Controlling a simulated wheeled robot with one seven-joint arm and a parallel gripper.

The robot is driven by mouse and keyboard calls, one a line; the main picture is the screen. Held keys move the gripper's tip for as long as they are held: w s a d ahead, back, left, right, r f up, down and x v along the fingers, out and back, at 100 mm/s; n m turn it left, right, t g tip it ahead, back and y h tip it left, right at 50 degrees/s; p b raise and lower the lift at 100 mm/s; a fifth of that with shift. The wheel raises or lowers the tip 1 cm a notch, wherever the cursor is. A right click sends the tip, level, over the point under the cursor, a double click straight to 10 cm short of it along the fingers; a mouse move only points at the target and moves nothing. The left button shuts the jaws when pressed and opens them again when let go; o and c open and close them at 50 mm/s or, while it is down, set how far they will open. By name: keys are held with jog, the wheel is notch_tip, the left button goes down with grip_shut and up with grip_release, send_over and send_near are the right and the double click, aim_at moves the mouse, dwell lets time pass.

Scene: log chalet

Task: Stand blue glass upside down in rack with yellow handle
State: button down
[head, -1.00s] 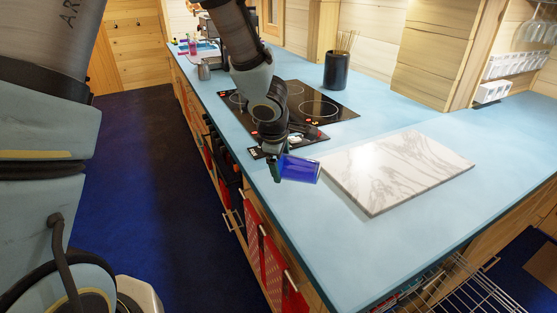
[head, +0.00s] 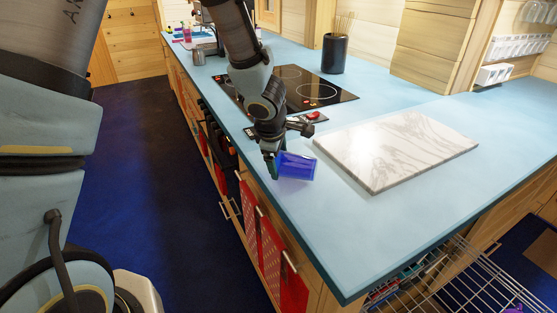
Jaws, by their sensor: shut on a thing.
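The blue glass (head: 298,166) is see-through and lies on its side in the air, over the front edge of the counter to the left of the marble board. My gripper (head: 274,165) is shut on the glass at its left end; the fingers are partly hidden. A wire rack (head: 474,290) shows at the bottom right, below the counter top, cut off by the picture's edge. No yellow handle shows on the part in view, so I cannot tell whether this is the rack named.
The marble board (head: 395,150) lies on the blue counter (head: 390,225). A black hob (head: 318,92) and a dark utensil pot (head: 334,53) are behind my gripper. A purple thing (head: 514,309) shows at the bottom edge near the rack. The front counter corner is clear.

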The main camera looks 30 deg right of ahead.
dwell(0.3)
grip_release()
jog(key=p+v, duration=0.6)
jog(key=v, duration=0.4)
jog(key=shift+a+r, duration=0.2)
jog(key=shift+r, duration=0.1)
jog(key=w+a+r+m+b, duration=0.2)
jog(key=w+a+m+b, duration=0.15)
jog(key=w+a, duration=0.55)
jog(key=s+a+f+m+y+b, duration=0.1)
jog(key=s+a+m, duration=0.2)
jog(key=a, duration=1)
jog(key=s+a+m+g+y+b, duration=0.1)
jog(key=s+a+m+y, duration=0.1)
jog(key=a, duration=1.1)
jog(key=shift+s+f+m, duration=0.4)
jog(key=shift+s+m, duration=0.15)
jog(key=shift+s, duration=0.1)
